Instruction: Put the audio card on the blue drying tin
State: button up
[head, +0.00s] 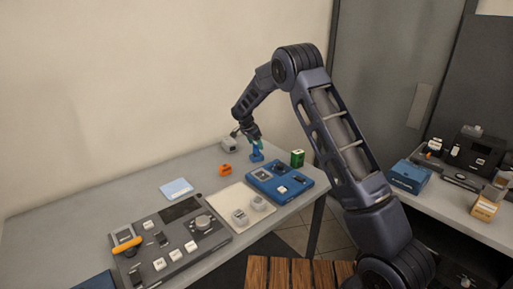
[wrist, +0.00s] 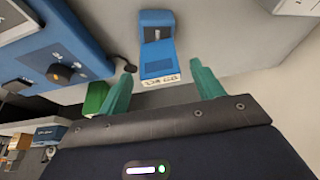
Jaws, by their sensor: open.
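A blue card with a pale, marked end (wrist: 158,66) stands in a blue holder (wrist: 156,18), and looks like the audio card. In the head view the blue holder (head: 256,156) is at the back of the table, just under my gripper (head: 246,136). My gripper is open; its two teal fingers (wrist: 162,68) are on either side of the card in the wrist view, with nothing gripped. A blue flat panel or tray (head: 296,191) with dark parts on it lies right of the middle; I cannot tell whether it is the blue drying tin. A dark blue corner (head: 92,281) shows at the bottom left.
A green box (head: 297,158) stands close to the right of the holder. A grey device (head: 229,144) and an orange piece (head: 225,169) are to its left. A beige mat (head: 226,196) and a grey control panel (head: 151,226) fill the front. A blue box (head: 408,176) stands on the right table.

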jog(key=v, duration=0.9)
jog(key=shift+r, duration=0.2)
jog(key=s+d+r+n+y, duration=0.1)
jog(key=s+d+r, duration=0.45)
jog(key=d, duration=0.35)
jog(key=s+d+r+n, duration=0.1)
jog(key=s+d+r, duration=0.4)
jog(key=d+r, duration=0.3)
jog(key=s+d+r+n+y, duration=0.1)
jog(key=s+d+r+n, duration=0.1)
jog(key=s+d+r, duration=0.6)
jog(key=s+d+n+y, duration=0.1)
jog(key=s+d+n, duration=0.1)
jog(key=s+d, duration=1)
jog(key=s+d+f+n, duration=0.1)
jog(key=s+d+f, duration=0.1)
jog(key=s, duration=0.6)
jog(key=s+d+f+n+t, duration=0.1)
jog(key=s+d+f+n, duration=0.1)
jog(key=s, duration=0.6)
jog(key=shift+s+d+f, duration=0.2)
jog(key=shift+s+f, duration=0.15)
jog(key=shift+f, duration=0.1)
